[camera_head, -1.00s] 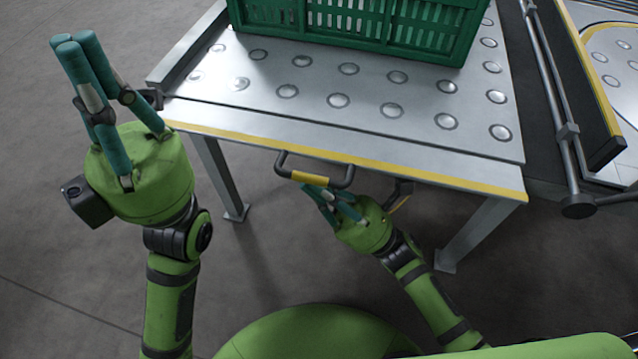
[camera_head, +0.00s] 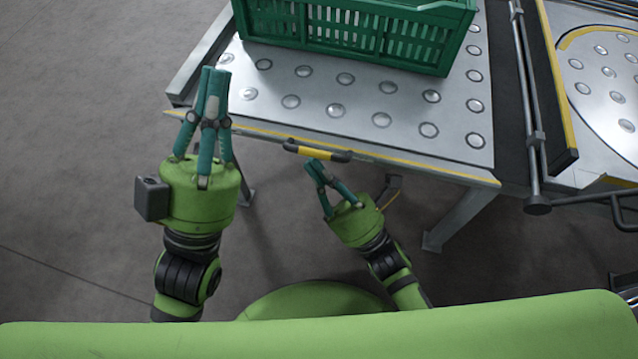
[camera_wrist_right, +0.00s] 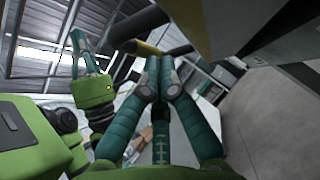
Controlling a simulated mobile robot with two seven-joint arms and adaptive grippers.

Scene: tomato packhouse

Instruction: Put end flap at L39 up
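The end of the ball-top table has a front strip with a yellow edge (camera_head: 400,164), which I take as the end flap; no L39 label is readable. A black and yellow handle (camera_head: 317,151) sits at its middle and also shows in the right wrist view (camera_wrist_right: 148,47). I cannot tell the flap's exact angle. My right gripper (camera_head: 315,165) is just below and in front of the handle, its fingertips drawn together, with nothing seen held. My left gripper (camera_head: 214,74) is shut and empty near the table's left corner; it also shows in the right wrist view (camera_wrist_right: 78,36).
A green crate (camera_head: 350,58) stands on the ball-studded table top (camera_head: 290,85). A grey rail (camera_head: 528,100) and a black, yellow-edged bar (camera_head: 556,90) run along the right side. Table legs (camera_head: 460,218) stand below. The floor (camera_head: 80,130) to the left is clear.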

